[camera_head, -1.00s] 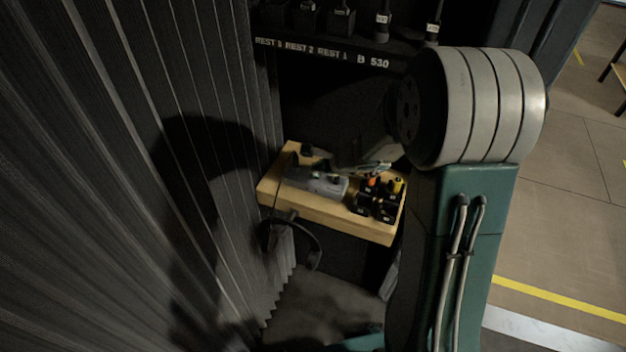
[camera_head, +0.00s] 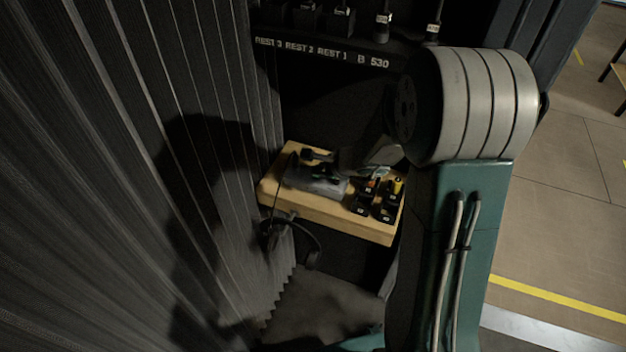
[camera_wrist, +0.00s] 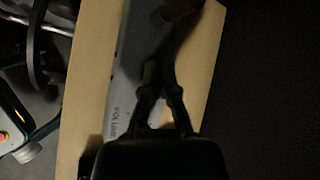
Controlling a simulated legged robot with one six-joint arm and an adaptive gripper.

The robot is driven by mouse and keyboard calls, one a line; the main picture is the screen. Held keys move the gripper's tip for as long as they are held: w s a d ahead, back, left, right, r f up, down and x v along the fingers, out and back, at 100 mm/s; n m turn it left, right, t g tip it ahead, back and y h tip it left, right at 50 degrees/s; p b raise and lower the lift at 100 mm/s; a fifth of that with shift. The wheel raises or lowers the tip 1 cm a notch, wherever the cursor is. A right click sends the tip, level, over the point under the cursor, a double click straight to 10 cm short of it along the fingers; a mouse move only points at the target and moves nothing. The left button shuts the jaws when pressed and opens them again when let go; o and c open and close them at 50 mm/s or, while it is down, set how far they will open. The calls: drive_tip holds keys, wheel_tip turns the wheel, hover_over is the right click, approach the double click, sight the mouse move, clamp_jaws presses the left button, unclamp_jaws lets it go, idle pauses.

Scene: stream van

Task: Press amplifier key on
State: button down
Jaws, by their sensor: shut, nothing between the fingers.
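The amplifier is a grey box (camera_head: 325,188) on a pale wooden shelf (camera_head: 370,228) in the head view. In the wrist view its grey top (camera_wrist: 128,75) runs up the picture, and the word VOLUME is printed near its lower end. My gripper (camera_wrist: 178,14) is shut and empty, its dark fingers reaching over the amplifier's top. In the head view my gripper (camera_head: 322,168) is small and dark over the amplifier, hiding part of its top. I cannot tell whether the fingertips touch it. The key cannot be made out clearly.
Several black blocks (camera_head: 362,206), some with orange or yellow tops, stand right of the amplifier. A black headset (camera_head: 310,250) hangs at the shelf's front. A pleated dark curtain (camera_head: 110,150) is close on the left. A labelled rack (camera_head: 300,46) is above.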

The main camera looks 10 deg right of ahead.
drive_tip(key=shift+f, duration=0.15)
drive_tip(key=shift+r, duration=0.75)
drive_tip(key=shift+r, duration=3)
